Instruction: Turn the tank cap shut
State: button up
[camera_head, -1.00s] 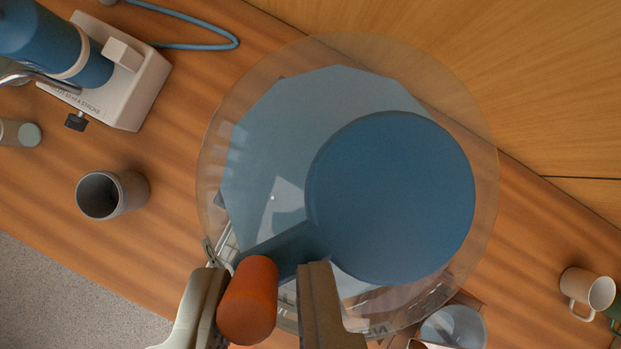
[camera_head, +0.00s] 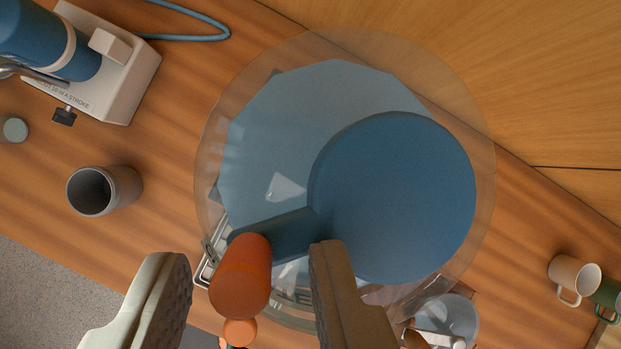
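The tank cap (camera_head: 395,195) is a blue disc on top of a clear round tank (camera_head: 215,150). A dark blue arm runs from the cap toward the lower left and ends in an orange knob (camera_head: 241,277). My gripper (camera_head: 248,275) is open at the bottom of the view. Its left finger is well clear of the knob. Its right finger lies to the right of the knob, over the lower edge of the cap as seen from here. A gap shows between the knob and each finger. The tank's lower front is partly hidden by the fingers.
A grey cup (camera_head: 105,190) stands left of the tank on the wooden counter (camera_head: 165,115). A white and blue device (camera_head: 105,75) is at the upper left. Mugs (camera_head: 574,277) stand at the right. A clear container (camera_head: 450,318) sits close by the tank at the lower right.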

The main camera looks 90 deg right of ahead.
jog(key=shift+w+f, duration=0.3)
jog(key=shift+f, duration=0.1)
notch_tip(320, 180, up, 9)
jog(key=shift+r, duration=0.2)
